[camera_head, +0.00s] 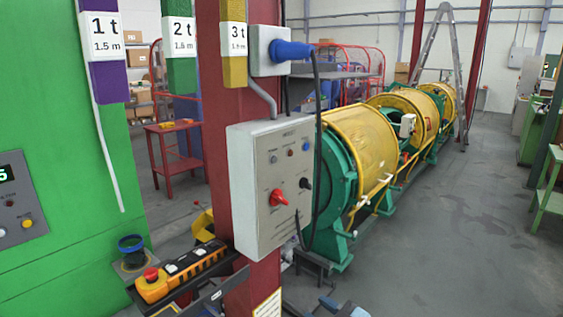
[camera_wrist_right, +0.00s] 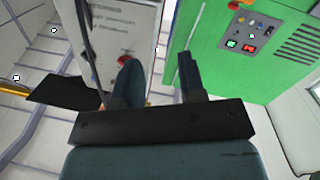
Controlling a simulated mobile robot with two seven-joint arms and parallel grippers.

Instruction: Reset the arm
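My right gripper (camera_wrist_right: 160,70) shows in the right wrist view, its two dark fingers apart with nothing between them. Beyond its left finger is the grey control box (camera_wrist_right: 125,30) with a red knob (camera_wrist_right: 124,60); I cannot tell the gap between them. In the head view the control box (camera_head: 270,170) hangs on a dark red column, with a red rotary switch (camera_head: 278,197) and a black switch (camera_head: 305,183). A blue-grey part at the bottom edge may be my right arm, but I cannot tell. My left gripper is in neither view.
A yellow pendant (camera_head: 182,272) with a red button lies on a bracket left of the column. A blue plug (camera_head: 291,50) sits in a socket above the box, its black cable hanging down. Yellow strander cages (camera_head: 362,140) stand behind. The grey floor (camera_head: 460,230) at right is clear.

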